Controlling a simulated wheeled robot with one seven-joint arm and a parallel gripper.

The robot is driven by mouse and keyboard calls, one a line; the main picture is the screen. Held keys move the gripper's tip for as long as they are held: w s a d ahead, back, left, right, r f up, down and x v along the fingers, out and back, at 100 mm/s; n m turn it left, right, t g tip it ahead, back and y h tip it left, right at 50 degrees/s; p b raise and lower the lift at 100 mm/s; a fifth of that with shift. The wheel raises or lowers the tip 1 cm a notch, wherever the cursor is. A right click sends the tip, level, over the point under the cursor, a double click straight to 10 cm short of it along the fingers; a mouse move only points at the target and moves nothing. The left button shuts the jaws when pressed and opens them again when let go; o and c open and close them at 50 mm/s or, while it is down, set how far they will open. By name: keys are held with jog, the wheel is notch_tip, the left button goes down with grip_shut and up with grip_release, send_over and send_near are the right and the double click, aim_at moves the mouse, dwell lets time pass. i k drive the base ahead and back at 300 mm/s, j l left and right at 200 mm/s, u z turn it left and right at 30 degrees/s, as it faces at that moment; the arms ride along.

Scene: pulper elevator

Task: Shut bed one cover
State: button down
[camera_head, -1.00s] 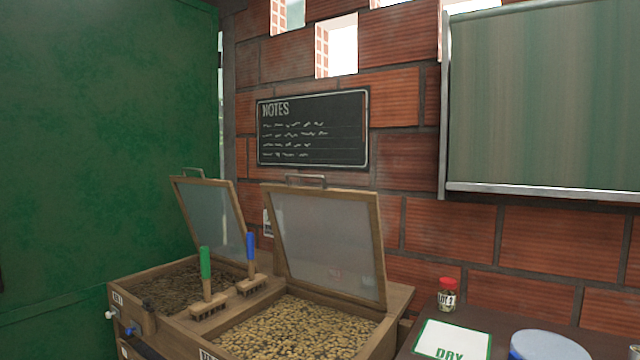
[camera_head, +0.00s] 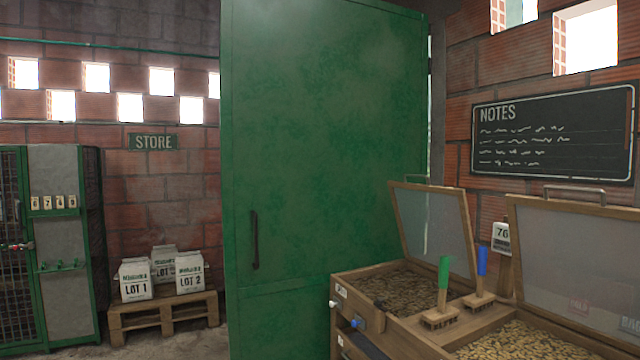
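Two wooden beds stand side by side at the right, each with a raised, framed, translucent cover. The left bed (camera_head: 341,306) holds dark brown material, and its cover (camera_head: 432,228) is tilted open against the back. The right bed (camera_head: 471,335) holds pale beans and runs out of view at the lower right. Its cover (camera_head: 572,262) is also open, with a metal handle on its top edge. A small label is on the left bed's front, too small to read surely. My gripper is not in view.
A green-handled brush (camera_head: 442,290) and a blue-handled brush (camera_head: 481,277) stand on the divider between the beds. A tall green door panel (camera_head: 320,150) is left of the beds. Lot sacks (camera_head: 137,279) sit on a pallet (camera_head: 163,311) beside a green metal cage (camera_head: 22,250). Floor shows at lower left.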

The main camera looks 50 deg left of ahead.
aim_at(460, 193)
jog(key=u, duration=1.2)
jog(key=i+j+u, duration=0.55)
jog(key=i+u, duration=0.3)
jog(key=i, duration=0.15)
jog(key=i+u, duration=0.45)
jog(key=i, duration=0.1)
